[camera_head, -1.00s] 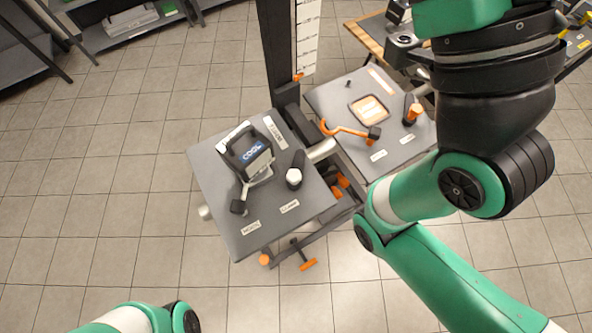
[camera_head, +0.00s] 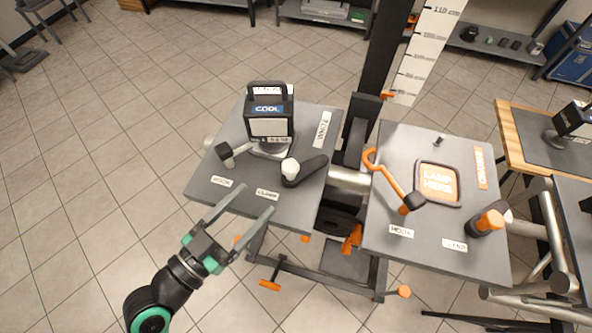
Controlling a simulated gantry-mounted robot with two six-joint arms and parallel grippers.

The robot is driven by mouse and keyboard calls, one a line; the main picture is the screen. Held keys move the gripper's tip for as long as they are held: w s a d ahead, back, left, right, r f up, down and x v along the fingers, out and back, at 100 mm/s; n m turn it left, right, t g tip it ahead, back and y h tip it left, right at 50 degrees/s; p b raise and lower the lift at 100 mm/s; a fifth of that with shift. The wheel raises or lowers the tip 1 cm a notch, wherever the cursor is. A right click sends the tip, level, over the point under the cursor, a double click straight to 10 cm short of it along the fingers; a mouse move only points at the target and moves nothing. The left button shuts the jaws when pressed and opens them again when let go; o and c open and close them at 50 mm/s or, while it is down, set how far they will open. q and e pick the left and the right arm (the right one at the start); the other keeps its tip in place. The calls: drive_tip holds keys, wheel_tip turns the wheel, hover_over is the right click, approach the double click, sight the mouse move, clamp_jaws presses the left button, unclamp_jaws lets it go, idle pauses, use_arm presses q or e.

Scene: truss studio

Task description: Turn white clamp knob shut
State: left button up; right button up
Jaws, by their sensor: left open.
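The white clamp knob (camera_head: 290,167) sits on a dark clamp arm on the left grey plate (camera_head: 225,174), just behind a label that seems to read CLAMP. The dark arm points to the right from the knob. My left gripper (camera_head: 246,202) comes in from the lower left. Its two long fingers are spread, empty, and point at the plate's front edge. They appear in front of the knob in the picture and apart from it. My right gripper is out of view.
A black and white lamp marked COOL (camera_head: 271,127) stands behind the knob, with a dark hook lever (camera_head: 230,152) at its left. A right grey plate (camera_head: 400,150) carries an orange hook (camera_head: 390,178) and an orange knob (camera_head: 490,220). A dark mast (camera_head: 385,60) rises between the plates.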

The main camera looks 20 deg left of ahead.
sight(284, 173)
use_arm(q)
drive_tip(key=b+x, duration=0.1)
drive_tip(key=x, duration=1)
drive_tip(key=shift+w+d, duration=0.25)
drive_tip(key=shift+d, duration=0.05)
clamp_jaws()
idle(0.8)
